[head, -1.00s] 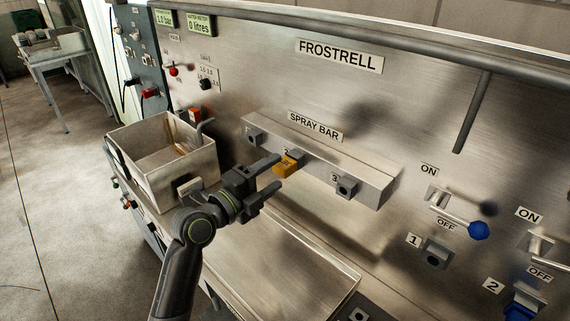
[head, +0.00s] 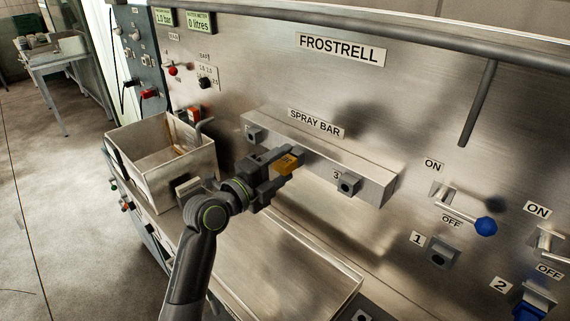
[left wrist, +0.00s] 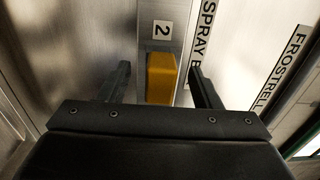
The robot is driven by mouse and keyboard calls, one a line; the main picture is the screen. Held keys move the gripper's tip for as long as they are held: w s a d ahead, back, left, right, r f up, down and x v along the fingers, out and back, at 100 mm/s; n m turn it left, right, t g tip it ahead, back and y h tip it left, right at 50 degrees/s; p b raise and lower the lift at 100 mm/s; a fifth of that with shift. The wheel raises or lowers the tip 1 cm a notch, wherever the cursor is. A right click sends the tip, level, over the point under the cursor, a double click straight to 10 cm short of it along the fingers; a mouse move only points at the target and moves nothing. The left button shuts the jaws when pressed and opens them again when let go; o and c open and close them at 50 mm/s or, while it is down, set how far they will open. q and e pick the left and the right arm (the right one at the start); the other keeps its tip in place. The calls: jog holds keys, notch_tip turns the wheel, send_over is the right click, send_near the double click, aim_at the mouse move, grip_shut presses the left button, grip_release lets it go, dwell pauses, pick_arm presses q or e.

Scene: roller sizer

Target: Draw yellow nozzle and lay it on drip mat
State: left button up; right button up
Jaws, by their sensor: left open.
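The yellow nozzle (head: 286,163) sits in the middle position of the spray bar (head: 370,185), by the number 2 label. It also shows in the left wrist view (left wrist: 161,78), below that label. My left gripper (head: 279,170) is open, with one finger on each side of the nozzle. In the left wrist view the fingers (left wrist: 160,84) stand apart from the nozzle, with gaps on both sides. A flat metal tray surface (head: 290,265) lies below the bar; I cannot tell whether it is the drip mat. My right gripper is out of view.
An open metal bin (head: 140,165) with items in it stands left of my arm. The bar's empty sockets 1 (head: 254,135) and 3 (head: 348,184) flank the nozzle. Lever valves with a blue knob (head: 485,226) are at right.

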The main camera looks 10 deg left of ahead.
aim_at(278, 168)
pick_arm(q)
jog(key=shift+b, duration=0.45)
dwell(0.6)
jog(key=shift+b, duration=0.45)
jog(key=shift+c, duration=0.5)
grip_shut()
jog(key=shift+s+a+f, duration=0.1)
jog(key=shift+s, duration=0.1)
jog(key=shift+b+v, duration=0.55)
jog(key=shift+v, duration=2.25)
